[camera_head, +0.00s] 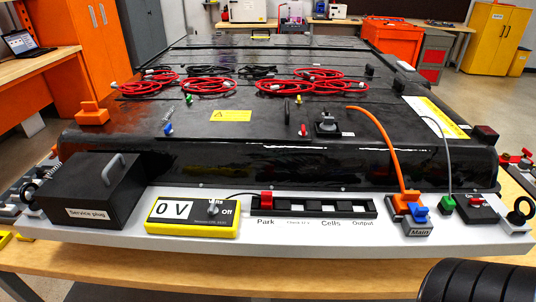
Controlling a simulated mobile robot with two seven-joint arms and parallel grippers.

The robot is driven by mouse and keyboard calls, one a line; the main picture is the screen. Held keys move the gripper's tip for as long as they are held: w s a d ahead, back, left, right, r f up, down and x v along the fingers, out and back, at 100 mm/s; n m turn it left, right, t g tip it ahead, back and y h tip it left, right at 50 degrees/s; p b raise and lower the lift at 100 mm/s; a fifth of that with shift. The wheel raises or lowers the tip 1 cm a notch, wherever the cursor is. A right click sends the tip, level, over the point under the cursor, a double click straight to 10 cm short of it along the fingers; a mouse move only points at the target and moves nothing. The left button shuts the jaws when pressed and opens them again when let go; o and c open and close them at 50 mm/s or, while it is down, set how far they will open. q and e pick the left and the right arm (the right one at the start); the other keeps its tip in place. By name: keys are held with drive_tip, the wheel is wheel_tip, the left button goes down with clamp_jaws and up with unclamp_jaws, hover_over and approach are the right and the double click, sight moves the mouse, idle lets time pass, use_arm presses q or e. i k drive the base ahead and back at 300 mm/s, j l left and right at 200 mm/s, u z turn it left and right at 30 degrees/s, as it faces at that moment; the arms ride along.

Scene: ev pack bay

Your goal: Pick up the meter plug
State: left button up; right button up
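The meter plug (266,199) is a small red block sitting in the left end of a black socket strip (345,213), above the label "Park". A thin black lead runs from it towards the yellow meter (193,217). The meter's display reads "0 V", and its knob sits between the "Volts" and "Off" marks; the exact setting is too small to tell. The strip's other places, labelled towards "Cells" and "Output", hold no plug. Neither of my grippers shows in the head view.
A black "Service plug" box (95,190) stands left of the meter. Right of the strip, an orange cable (385,140) runs to the "Main" connector (415,220), beside a green plug (447,203). The black pack (300,160) rises behind. A dark ribbed shape fills the bottom right corner.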

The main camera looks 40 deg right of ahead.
sight(266, 197)
drive_tip(key=z, duration=1.25)
